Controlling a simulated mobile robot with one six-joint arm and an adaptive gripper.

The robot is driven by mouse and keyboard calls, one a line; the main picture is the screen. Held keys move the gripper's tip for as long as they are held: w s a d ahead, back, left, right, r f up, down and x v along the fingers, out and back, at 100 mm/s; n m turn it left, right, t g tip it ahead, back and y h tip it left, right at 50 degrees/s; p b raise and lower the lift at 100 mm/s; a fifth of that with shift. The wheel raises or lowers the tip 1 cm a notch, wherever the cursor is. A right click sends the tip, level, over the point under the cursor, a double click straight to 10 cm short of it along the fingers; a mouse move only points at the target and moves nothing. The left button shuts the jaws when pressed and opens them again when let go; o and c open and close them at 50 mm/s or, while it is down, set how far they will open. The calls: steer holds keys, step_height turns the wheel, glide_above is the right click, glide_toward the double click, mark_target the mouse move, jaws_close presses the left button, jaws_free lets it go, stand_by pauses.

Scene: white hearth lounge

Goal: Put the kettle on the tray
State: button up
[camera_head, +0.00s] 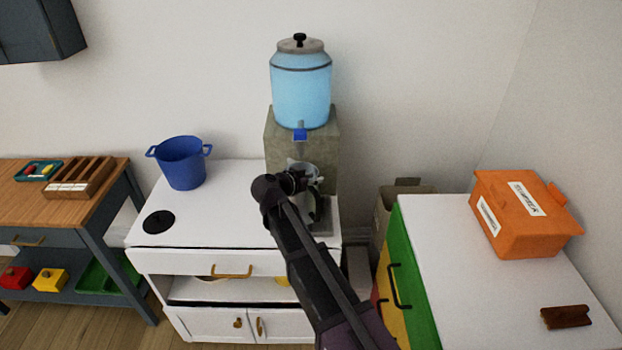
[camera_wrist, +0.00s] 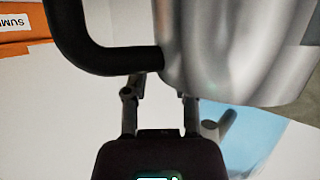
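The kettle (camera_head: 303,170) is silver with a black handle. In the head view it is under the spout of the water dispenser, largely hidden by my arm. In the wrist view the silver kettle body (camera_wrist: 235,50) and its curved black handle fill the top. My gripper (camera_head: 292,183) is at the kettle; in the wrist view its two fingers (camera_wrist: 160,90) stand apart and run up behind the handle and body. Their tips are hidden, so the grip is unclear. A grey base (camera_head: 328,212) below the dispenser may be the tray; my arm partly covers it.
The dispenser's blue jar (camera_head: 301,90) stands on a stone block behind the kettle. A blue pot (camera_head: 182,163) and black disc (camera_head: 159,222) are on the white cabinet's left. An orange box (camera_head: 525,215) and brown object (camera_head: 566,317) are on the right counter.

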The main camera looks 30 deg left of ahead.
steer(key=shift+r, duration=0.15)
stand_by(0.3)
steer(key=shift+r+p, duration=0.4)
steer(key=shift+p, duration=0.15)
steer(key=shift+s+r, duration=0.15)
steer(key=shift+r, duration=0.1)
steer(key=p+v, duration=0.4)
steer(key=v, duration=0.7)
steer(key=shift+s+a+p, duration=0.15)
steer(key=shift+s+p, duration=0.2)
steer(key=shift+w+f, duration=0.1)
